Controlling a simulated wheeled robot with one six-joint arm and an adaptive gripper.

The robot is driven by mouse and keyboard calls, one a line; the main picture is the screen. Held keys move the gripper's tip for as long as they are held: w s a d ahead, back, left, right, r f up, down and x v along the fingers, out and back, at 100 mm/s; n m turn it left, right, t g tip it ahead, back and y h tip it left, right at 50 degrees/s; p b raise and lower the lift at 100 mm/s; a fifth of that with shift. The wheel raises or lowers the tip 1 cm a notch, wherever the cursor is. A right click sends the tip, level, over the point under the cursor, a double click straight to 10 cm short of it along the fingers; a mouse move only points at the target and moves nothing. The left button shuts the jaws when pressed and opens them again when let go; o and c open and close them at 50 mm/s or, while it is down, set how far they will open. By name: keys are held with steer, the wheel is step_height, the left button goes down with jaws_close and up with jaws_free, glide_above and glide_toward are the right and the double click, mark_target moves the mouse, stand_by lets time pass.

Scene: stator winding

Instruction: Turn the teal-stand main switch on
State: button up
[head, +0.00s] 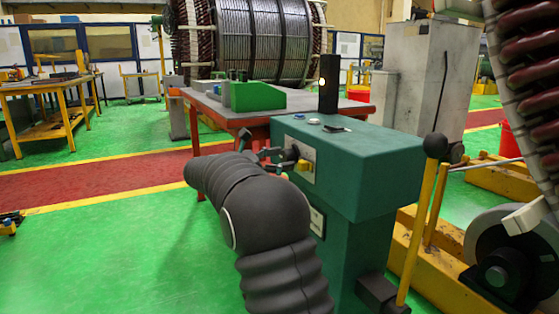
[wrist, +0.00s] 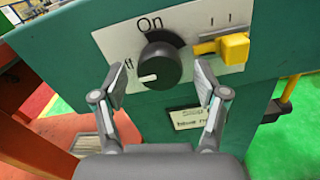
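The teal stand (head: 370,165) is right of centre in the head view. In the wrist view its white switch plate (wrist: 205,25) carries a round black knob (wrist: 160,62), the main switch. "On" is printed above the knob, and a partly hidden label ending in "ff" is at its left. The knob's white mark is at its lower left, on the "ff" side. My gripper (wrist: 155,75) is open, with one finger to each side of the knob. Gaps show between the fingers and the knob. In the head view, my gripper (head: 268,155) is at the plate, partly hidden by my arm.
A yellow handle (wrist: 235,48) is on the plate just right of the knob, close to my right finger. A black-knobbed lever (head: 435,147) rises at the stand's right. A red table (head: 195,95) stands behind. Green floor (head: 110,250) is clear at left.

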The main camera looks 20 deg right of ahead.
steer(key=c, duration=1.1)
steer(key=shift+o, duration=0.2)
steer(key=shift+m, duration=0.3)
steer(key=m+b, duration=0.1)
steer(key=m, duration=0.3)
steer(key=m+b, duration=0.2)
steer(key=m, duration=0.3)
steer(key=shift+f, duration=0.1)
steer(key=m+b, duration=0.1)
steer(key=m, duration=0.3)
steer(key=shift+r+m+b, duration=0.2)
steer(key=shift+m+b, duration=0.1)
steer(key=shift+m, duration=1.8)
